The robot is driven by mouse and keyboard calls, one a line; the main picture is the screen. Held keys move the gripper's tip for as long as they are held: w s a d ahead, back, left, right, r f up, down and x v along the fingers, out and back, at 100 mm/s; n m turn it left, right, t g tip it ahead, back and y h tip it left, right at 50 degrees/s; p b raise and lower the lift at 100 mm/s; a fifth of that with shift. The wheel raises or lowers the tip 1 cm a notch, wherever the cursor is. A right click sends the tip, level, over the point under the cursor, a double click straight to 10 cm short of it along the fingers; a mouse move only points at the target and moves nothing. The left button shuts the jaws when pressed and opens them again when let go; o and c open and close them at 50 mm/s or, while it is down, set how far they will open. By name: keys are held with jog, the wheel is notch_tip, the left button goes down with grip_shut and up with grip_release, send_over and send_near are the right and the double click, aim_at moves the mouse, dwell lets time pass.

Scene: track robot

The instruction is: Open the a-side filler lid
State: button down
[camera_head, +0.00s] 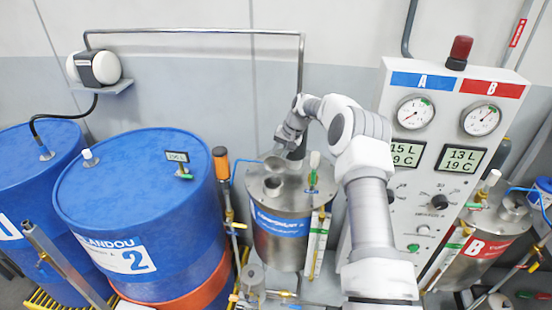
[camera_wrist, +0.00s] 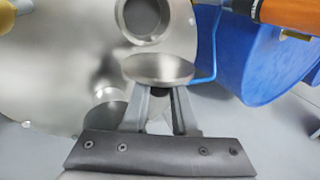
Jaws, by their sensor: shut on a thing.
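The a-side tank (camera_head: 262,240) is a steel drum with a blue label, left of the control panel. Its filler neck (camera_head: 272,187) stands on top, and the round metal lid (camera_head: 272,162) is off the mouth, raised behind it. In the wrist view the lid (camera_wrist: 158,68) sits at my fingertips, and the dark filler mouth (camera_wrist: 143,18) shows uncovered beside it. My gripper (camera_wrist: 165,93) is shut on the lid; its contact is partly hidden under the lid. In the head view my gripper (camera_head: 287,143) reaches the lid from above and behind.
Blue drums (camera_head: 145,205) stand at the left. The panel (camera_head: 435,190) with gauges is close right of my arm, with the red-labelled B tank (camera_head: 478,255) beyond. A metal pipe (camera_head: 300,70) runs overhead.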

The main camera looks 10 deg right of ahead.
jog(key=c, duration=0.7)
grip_release()
jog(key=shift+a+f, duration=0.1)
jog(key=b+v, duration=0.2)
jog(key=v, duration=1.5)
jog(key=shift+r, duration=0.25)
